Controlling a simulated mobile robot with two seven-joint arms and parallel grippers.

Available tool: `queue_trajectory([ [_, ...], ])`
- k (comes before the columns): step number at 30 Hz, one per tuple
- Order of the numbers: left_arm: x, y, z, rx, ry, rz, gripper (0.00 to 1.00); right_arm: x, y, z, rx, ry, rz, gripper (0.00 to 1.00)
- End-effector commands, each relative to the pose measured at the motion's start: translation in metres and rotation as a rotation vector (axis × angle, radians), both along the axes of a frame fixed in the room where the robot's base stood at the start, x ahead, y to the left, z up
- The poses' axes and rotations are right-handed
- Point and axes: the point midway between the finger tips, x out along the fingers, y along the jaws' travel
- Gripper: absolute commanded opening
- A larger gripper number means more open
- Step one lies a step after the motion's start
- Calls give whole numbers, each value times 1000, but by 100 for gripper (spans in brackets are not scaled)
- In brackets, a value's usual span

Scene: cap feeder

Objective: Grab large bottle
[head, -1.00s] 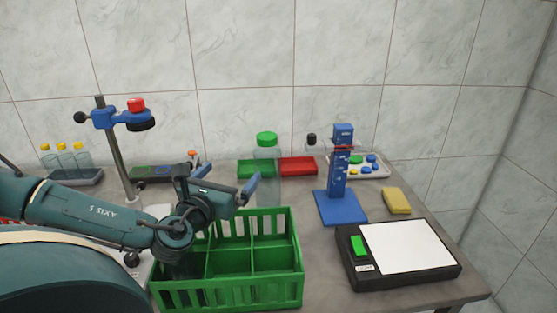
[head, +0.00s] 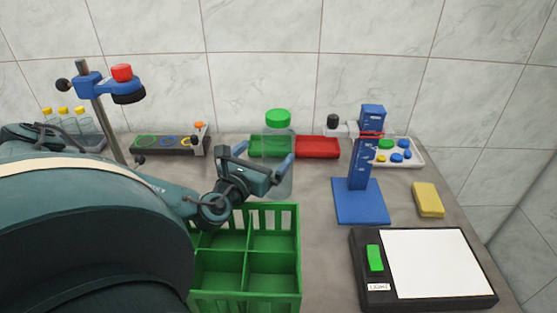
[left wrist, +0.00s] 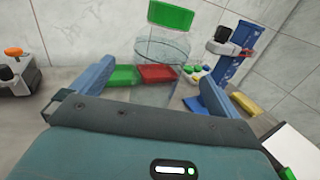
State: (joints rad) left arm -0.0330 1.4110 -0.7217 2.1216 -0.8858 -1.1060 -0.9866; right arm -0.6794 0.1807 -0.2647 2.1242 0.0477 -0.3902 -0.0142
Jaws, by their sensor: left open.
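The large bottle is clear with a green cap (head: 277,118) and stands upright on the table behind the green crate. Its clear body (head: 279,146) is partly hidden by my left gripper (head: 264,156). The gripper is open, with one blue finger to each side of the bottle in the head view. In the left wrist view the bottle's green cap (left wrist: 171,15) and clear body (left wrist: 160,62) show ahead, between the open blue fingers (left wrist: 152,88). I cannot tell whether the fingers touch it. My right gripper is not in view.
A green divided crate (head: 247,296) stands in front. Green (head: 258,147) and red (head: 318,147) trays lie behind the bottle. A blue stand (head: 361,202), yellow sponge (head: 428,199) and light pad (head: 435,264) are to the right. A clamp stand (head: 98,105) stands left.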

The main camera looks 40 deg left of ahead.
Motion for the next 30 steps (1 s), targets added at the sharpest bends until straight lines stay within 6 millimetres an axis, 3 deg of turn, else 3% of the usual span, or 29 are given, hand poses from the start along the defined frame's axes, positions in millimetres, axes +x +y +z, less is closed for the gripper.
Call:
queue_trajectory([
  [1,0,0,-10,-2,0,2,100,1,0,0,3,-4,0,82],
  [9,22,6,-5,1,-3,1,100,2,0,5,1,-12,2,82],
  [19,68,18,-4,0,-2,1,100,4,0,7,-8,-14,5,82],
  [28,73,19,-5,0,0,0,100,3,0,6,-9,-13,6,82],
  [30,73,19,-5,0,0,0,94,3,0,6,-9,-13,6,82],
])
